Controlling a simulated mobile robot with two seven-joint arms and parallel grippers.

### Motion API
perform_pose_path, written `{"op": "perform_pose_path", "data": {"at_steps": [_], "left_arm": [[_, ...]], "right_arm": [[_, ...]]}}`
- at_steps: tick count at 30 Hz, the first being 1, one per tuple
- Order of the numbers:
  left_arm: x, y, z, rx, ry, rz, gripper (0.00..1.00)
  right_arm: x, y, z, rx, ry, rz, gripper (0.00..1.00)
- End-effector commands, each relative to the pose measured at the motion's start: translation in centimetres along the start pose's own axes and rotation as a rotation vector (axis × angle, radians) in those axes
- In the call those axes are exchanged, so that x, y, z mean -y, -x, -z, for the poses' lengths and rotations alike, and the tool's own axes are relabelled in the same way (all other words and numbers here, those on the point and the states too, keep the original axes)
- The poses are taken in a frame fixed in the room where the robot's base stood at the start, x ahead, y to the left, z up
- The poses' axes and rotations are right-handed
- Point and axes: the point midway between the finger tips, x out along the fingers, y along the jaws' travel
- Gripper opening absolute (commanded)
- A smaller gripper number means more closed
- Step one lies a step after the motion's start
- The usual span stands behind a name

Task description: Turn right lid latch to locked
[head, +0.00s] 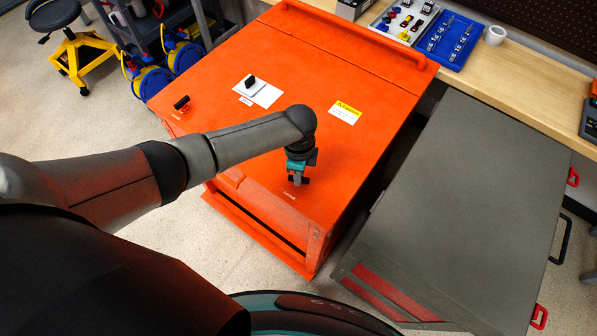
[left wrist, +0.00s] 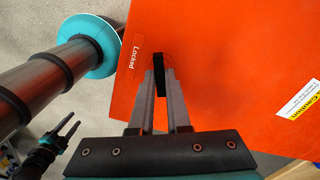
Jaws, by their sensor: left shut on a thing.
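The orange lid (head: 330,70) fills the middle of the head view. My left gripper (head: 297,181) is at its near right corner, pointing down. In the left wrist view my left gripper (left wrist: 159,95) is shut on the black handle of the right lid latch (left wrist: 158,68). The handle lies upright in that picture, between the fingertips. A label reading "Locked" (left wrist: 132,61) is on the lid beside it. In the head view the gripper mostly hides the latch. My right gripper (left wrist: 71,127) shows small at the lower left of the left wrist view, its fingers apart and empty.
The left lid latch (head: 181,102) and a black switch on a white plate (head: 262,94) are on the lid. A yellow caution label (head: 345,112) lies right of my gripper. A grey case (head: 460,190) stands close on the right. A workbench (head: 520,90) runs behind.

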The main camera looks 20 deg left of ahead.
Motion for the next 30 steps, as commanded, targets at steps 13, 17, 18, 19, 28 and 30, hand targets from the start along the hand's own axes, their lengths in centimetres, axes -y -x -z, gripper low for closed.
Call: {"op": "perform_pose_path", "data": {"at_steps": [13,17,18,19,28,30], "left_arm": [[0.07,0.07,0.13,-0.004,-0.336,0.003,0.00],[0.09,0.08,0.13,-0.004,-0.392,0.003,0.00],[0.08,0.08,0.13,-0.004,-0.406,0.003,0.00],[0.09,0.08,0.13,-0.004,-0.414,0.003,0.00],[0.07,0.09,0.15,-0.004,-0.453,0.003,0.00],[0.06,0.09,0.16,-0.004,-0.454,0.003,0.00]], "right_arm": [[0.05,0.04,0.02,0.000,0.000,0.001,0.48],[0.05,0.02,0.02,0.000,0.000,0.001,0.48],[0.06,0.02,0.02,0.000,0.000,0.001,0.48],[0.06,0.01,0.02,0.000,0.001,0.001,0.48],[0.07,0.00,0.03,-0.001,0.001,0.001,0.48],[0.07,0.00,0.03,-0.001,0.001,0.001,0.48]]}}
